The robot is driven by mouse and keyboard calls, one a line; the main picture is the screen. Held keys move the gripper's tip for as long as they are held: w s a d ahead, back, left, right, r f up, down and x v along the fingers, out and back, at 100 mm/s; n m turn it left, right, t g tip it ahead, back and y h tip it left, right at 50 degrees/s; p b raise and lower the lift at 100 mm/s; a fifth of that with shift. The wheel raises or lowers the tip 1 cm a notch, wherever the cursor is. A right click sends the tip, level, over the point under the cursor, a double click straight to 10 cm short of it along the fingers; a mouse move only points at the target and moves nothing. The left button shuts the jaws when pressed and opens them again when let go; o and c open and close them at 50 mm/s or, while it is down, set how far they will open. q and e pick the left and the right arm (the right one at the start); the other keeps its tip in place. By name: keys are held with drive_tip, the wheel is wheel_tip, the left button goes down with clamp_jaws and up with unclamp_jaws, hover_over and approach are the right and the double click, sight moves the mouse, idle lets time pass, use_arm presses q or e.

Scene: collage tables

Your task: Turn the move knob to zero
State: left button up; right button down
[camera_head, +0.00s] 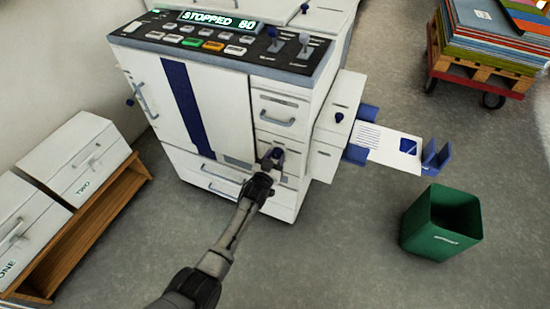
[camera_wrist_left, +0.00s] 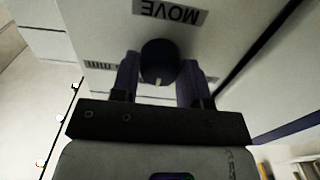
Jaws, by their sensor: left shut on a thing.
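The move knob (camera_wrist_left: 159,60) is a dark round knob on the white machine front, with a short pale mark at the lower edge of its face in the left wrist view. A "MOVE" label (camera_wrist_left: 170,13) shows upside down above it in that view. My left gripper (camera_head: 272,156) is at the lower right of the machine's front, and in the left wrist view its two fingers (camera_wrist_left: 160,75) are shut on the knob, one on each side. The head view shows the knob only poorly behind the gripper. My right gripper is not in view.
White boxes (camera_head: 78,160) stand on a wooden shelf (camera_head: 85,232) at left. Grey floor is open in front.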

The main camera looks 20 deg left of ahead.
use_arm(q)
drive_tip(key=o, duration=0.9)
drive_tip(key=shift+s+r+p, duration=0.1)
drive_tip(key=shift+s+p, duration=0.45)
drive_tip(key=shift+s, duration=0.05)
drive_tip(key=shift+s+a+p, duration=0.15)
drive_tip(key=shift+s+p, duration=1.3)
drive_tip(key=shift+s, duration=1.75)
drive_tip(key=shift+s+a+p, duration=0.15)
drive_tip(key=shift+s+p, duration=1.3)
drive_tip(key=shift+s, duration=1.7)
